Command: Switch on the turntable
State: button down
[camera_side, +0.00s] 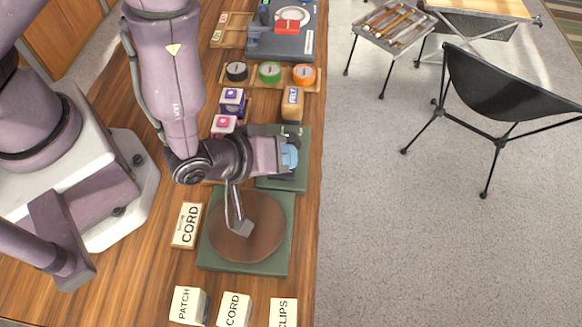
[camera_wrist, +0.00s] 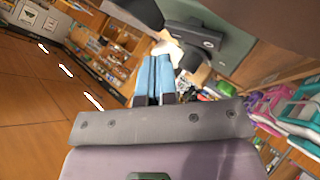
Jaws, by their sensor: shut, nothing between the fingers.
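The turntable is a square green base (camera_side: 284,258) with a round brown platter (camera_side: 262,245) on the wooden bench. A grey block on a thin bent stalk shows over the platter; I cannot tell what it is fixed to. Just behind the platter is a second green panel (camera_side: 297,178), partly hidden by my gripper. My gripper (camera_side: 289,157) is over this panel, its blue fingertips shut and empty. They also show in the wrist view (camera_wrist: 153,78), pointing near a green surface (camera_wrist: 232,45) with a dark grey fitting (camera_wrist: 195,33). I cannot tell whether the fingertips touch anything. No switch is clearly visible.
PATCH (camera_side: 188,305), CORD and CLIPS (camera_side: 283,312) boxes are in front. A FELT box (camera_side: 292,104) and tape rolls (camera_side: 270,72) lie behind. The bench edge is close on the right.

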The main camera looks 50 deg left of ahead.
jog(key=shift+f, duration=0.15)
jog(key=shift+f, duration=0.3)
jog(key=shift+d+f, duration=0.1)
jog(key=shift+f, duration=0.25)
dwell(0.6)
jog(key=shift+r, duration=0.1)
jog(key=shift+r, duration=0.7)
jog(key=shift+s+a+r, duration=0.1)
jog(key=shift+a+r, duration=0.05)
jog(key=shift+r, duration=0.7)
jog(key=shift+s+a+r, duration=0.1)
jog(key=shift+r, duration=0.7)
jog(key=shift+s+a+r, duration=0.1)
jog(key=shift+a+r, duration=0.05)
jog(key=shift+r, duration=0.7)
